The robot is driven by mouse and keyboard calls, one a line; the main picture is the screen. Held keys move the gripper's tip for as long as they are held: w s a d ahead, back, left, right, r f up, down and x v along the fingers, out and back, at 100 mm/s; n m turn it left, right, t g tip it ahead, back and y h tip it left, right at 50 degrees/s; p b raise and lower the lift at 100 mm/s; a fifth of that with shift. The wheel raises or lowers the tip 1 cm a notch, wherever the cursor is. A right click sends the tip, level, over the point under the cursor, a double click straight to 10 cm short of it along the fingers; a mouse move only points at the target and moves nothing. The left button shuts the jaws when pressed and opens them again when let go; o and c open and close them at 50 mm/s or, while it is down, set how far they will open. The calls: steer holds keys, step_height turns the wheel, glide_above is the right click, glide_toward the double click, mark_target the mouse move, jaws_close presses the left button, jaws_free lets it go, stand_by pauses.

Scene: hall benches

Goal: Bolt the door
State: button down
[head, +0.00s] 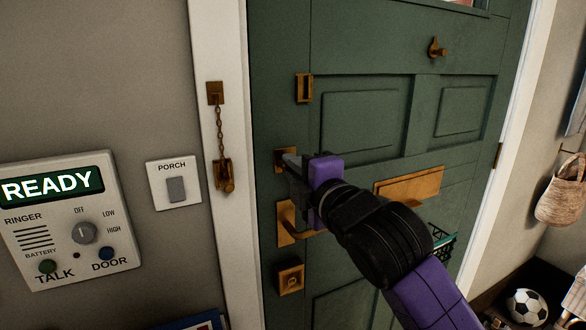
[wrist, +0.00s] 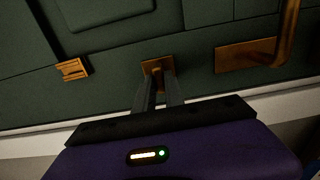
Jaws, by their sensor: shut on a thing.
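The green panelled door (head: 275,50) stands shut in its white frame. A small square brass plate (head: 280,155) sits near its left edge, above the lever handle (head: 289,218). My gripper (head: 291,161) is at this plate, its fingers closed on the small turn piece there. In the wrist view both fingertips (wrist: 160,82) reach the brass plate (wrist: 152,67). The turn piece is mostly hidden between the fingers, so its angle cannot be told. A lower brass lock (head: 290,279) is below the handle.
A chain (head: 219,125) hangs from the frame, apart from its brass holder (head: 304,88) on the door. A brass letter slot (head: 410,187) is right of my gripper. An intercom (head: 68,222) and PORCH switch (head: 175,188) are on the left wall. A football (head: 526,307) lies lower right.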

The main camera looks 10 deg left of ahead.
steer(key=shift+a+f, duration=0.1)
steer(key=c, duration=1.4)
jaws_free()
steer(key=shift+c, duration=0.2)
steer(key=v, duration=0.8)
steer(key=shift+b, duration=0.4)
steer(key=shift+w, duration=0.1)
